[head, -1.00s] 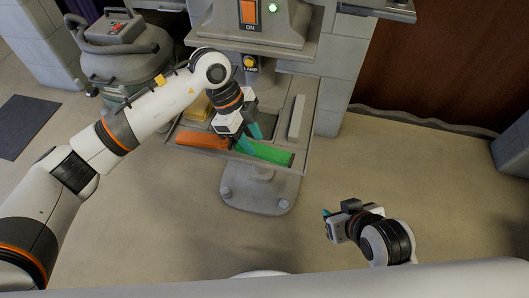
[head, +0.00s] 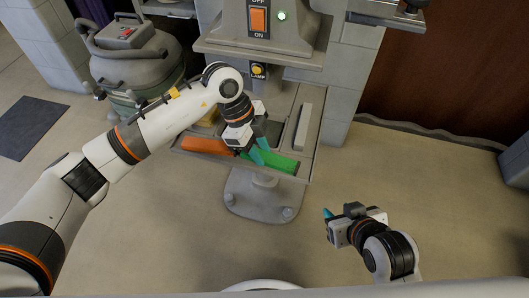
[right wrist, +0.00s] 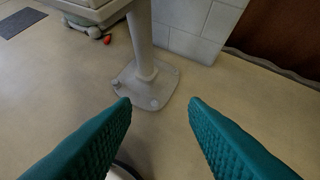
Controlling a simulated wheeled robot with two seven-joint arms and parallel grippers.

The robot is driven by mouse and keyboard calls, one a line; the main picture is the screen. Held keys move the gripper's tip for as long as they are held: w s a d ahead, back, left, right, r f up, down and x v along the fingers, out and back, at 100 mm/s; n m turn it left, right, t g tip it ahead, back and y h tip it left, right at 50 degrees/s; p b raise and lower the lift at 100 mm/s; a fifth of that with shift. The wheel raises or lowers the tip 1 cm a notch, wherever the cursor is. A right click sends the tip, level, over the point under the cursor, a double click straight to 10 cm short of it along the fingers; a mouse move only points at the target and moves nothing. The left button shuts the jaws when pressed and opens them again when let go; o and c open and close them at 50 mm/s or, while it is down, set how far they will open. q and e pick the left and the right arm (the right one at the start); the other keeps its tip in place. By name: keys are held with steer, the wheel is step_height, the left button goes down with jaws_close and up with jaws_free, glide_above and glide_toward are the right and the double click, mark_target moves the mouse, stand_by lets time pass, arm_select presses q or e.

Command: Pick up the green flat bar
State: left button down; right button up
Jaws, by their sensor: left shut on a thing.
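The green flat bar (head: 284,163) lies in the front of the grey tray (head: 220,155) on the pedestal machine, in the head view. My left gripper (head: 258,153) reaches down from the left and is shut on the bar near its left part. The fingers hide some of the bar. I cannot tell whether the bar is clear of the tray floor. My right gripper (head: 327,220) is low at the right, away from the tray. The right wrist view shows its teal fingers (right wrist: 160,105) wide apart with nothing between them.
An orange bar (head: 205,146) lies left of the green one. A pale grey bar (head: 303,126) lies at the tray's right, and a yellow block (head: 210,118) at its back left. A grey-green canister (head: 135,65) stands left. Floor at right is clear.

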arm_select(q)
step_height(320, 180, up, 10)
steer(key=p, duration=0.2)
arm_select(e)
steer(key=s+d+f+g+h, duration=0.1)
steer(key=s+d+g, duration=0.1)
steer(key=s+g, duration=0.2)
steer(key=s, duration=0.3)
steer(key=shift+s+d+f+g, duration=0.25)
steer(key=shift+s+f+g, duration=0.1)
steer(key=shift+g, duration=0.05)
arm_select(q)
steer(key=c, duration=1.8)
jaws_free()
steer(key=shift+c, duration=0.2)
jaws_close()
